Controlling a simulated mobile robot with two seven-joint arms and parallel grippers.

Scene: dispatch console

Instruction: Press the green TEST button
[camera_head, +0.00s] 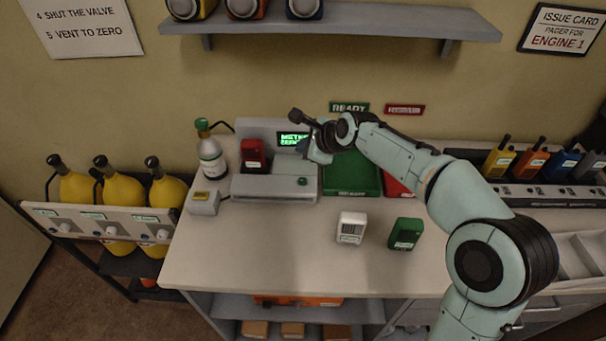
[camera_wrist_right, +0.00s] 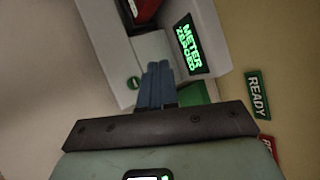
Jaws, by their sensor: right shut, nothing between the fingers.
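The green TEST button (camera_head: 302,181) is a small round button on the right part of the grey test station (camera_head: 262,187). It also shows in the right wrist view (camera_wrist_right: 133,83), just left of the fingers; its lettering is too small to read. My right gripper (camera_head: 304,160) is shut and empty, held above the station behind the button, and apart from it as far as I can tell. Its blue fingers (camera_wrist_right: 158,85) are together in the right wrist view. A red meter (camera_head: 253,155) stands in the station's left part. The lit screen (camera_head: 293,139) seems to read "METER ZEROED". My left gripper is out of view.
A gas cylinder (camera_head: 211,155) with a green top and a small grey box (camera_head: 203,202) stand left of the station. A green tray (camera_head: 352,177) lies to its right, under my arm. White (camera_head: 351,228) and green (camera_head: 405,233) devices stand in front. The front left counter is clear.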

